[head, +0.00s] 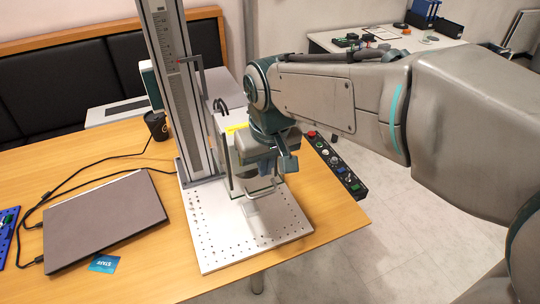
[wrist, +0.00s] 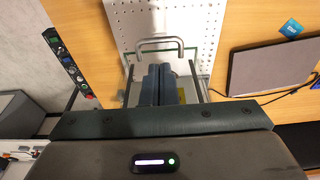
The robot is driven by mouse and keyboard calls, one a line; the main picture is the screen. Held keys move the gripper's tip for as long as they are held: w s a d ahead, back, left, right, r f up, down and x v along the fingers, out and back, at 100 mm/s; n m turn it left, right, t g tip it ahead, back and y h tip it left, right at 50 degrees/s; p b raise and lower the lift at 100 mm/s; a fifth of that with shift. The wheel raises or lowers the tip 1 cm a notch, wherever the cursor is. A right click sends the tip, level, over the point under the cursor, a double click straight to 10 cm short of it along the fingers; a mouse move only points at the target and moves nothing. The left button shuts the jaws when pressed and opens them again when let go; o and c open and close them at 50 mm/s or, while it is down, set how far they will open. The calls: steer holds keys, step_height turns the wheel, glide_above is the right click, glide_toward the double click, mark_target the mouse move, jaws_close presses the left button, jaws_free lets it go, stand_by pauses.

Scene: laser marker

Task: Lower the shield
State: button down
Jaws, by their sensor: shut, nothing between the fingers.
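The laser marker's shield shows as a clear, thin-edged guard with a metal U-shaped handle (head: 263,191) low on its front, above the perforated base plate. In the wrist view the handle (wrist: 160,44) lies just beyond my fingertips. My gripper (wrist: 159,68) has its two dark fingers side by side, shut and empty. In the head view my gripper (head: 286,165) is in front of the marker head, close above the handle. I cannot tell whether the fingers touch the handle or the shield. My wrist hides much of the shield in the head view.
The tall marker column (head: 180,95) stands behind the base plate (head: 225,240). A closed laptop (head: 104,219) and a blue card (head: 104,263) lie on the left of the wooden table. A button panel (head: 337,165) lies along the right edge. Free floor is to the right.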

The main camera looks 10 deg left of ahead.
mark_target(264, 193)
steer(key=f, duration=0.2)
steer(key=w+f, duration=0.1)
steer(key=f, duration=0.4)
steer(key=shift+w+a+f, duration=0.15)
steer(key=shift+a+f, duration=0.15)
steer(key=shift+a, duration=0.05)
step_height(264, 193, down, 18)
steer(key=b, duration=1.3)
steer(key=shift+f+b, duration=0.15)
steer(key=shift+b, duration=0.15)
steer(key=shift+s+d+f, duration=0.1)
steer(key=shift+s, duration=0.1)
step_height(264, 193, up, 10)
steer(key=s+p, duration=0.1)
steer(key=p, duration=0.6)
steer(key=shift+s+d+r+p, duration=0.15)
steer(key=shift+d+r+p, duration=0.05)
steer(key=shift+d+p, duration=0.2)
